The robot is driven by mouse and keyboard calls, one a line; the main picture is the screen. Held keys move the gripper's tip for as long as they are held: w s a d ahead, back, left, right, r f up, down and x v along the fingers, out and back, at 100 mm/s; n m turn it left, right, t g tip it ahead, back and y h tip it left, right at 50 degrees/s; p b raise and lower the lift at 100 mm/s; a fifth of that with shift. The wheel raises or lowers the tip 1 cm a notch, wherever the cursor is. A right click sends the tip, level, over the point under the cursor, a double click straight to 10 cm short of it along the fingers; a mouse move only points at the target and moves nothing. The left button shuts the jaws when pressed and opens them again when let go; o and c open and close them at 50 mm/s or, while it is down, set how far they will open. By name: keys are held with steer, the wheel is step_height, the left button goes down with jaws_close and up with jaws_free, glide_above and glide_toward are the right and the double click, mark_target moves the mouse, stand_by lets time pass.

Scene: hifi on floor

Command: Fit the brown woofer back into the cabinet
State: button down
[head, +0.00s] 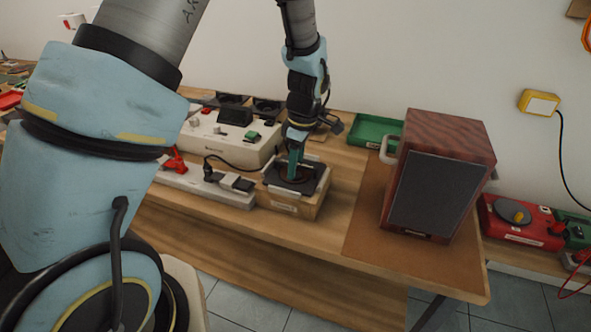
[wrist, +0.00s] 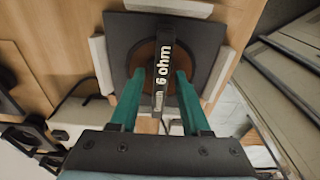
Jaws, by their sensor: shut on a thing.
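The woofer (head: 312,183) has a square black frame, and its brown cone (wrist: 143,56) shows in the wrist view. It sits in a light wooden holder (head: 300,207) on the bench. A black bar with "6 ohm" lettering (wrist: 163,68) crosses over the cone. My gripper (head: 294,168) points down at the woofer; in the wrist view its teal fingers (wrist: 156,90) stand either side of the bar, shut on it. The cabinet (head: 441,135), dark red wood with a dark grey front, stands upright to the right, apart from the woofer. I cannot make out an opening in its front.
A cream power unit (head: 225,135) and a white socket strip (head: 200,182) lie left of the holder. A green tray (head: 374,130) is behind. The cabinet stands on a brown mat (head: 366,215) with bare room at its left. A red device (head: 520,222) sits at right.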

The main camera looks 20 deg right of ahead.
step_height(320, 180, up, 9)
steer(key=shift+d+r+b, duration=0.1)
steer(key=shift+r+b, duration=0.1)
steer(key=shift+b, duration=0.65)
steer(key=shift+r+p, duration=0.3)
steer(key=shift+r, duration=0.3)
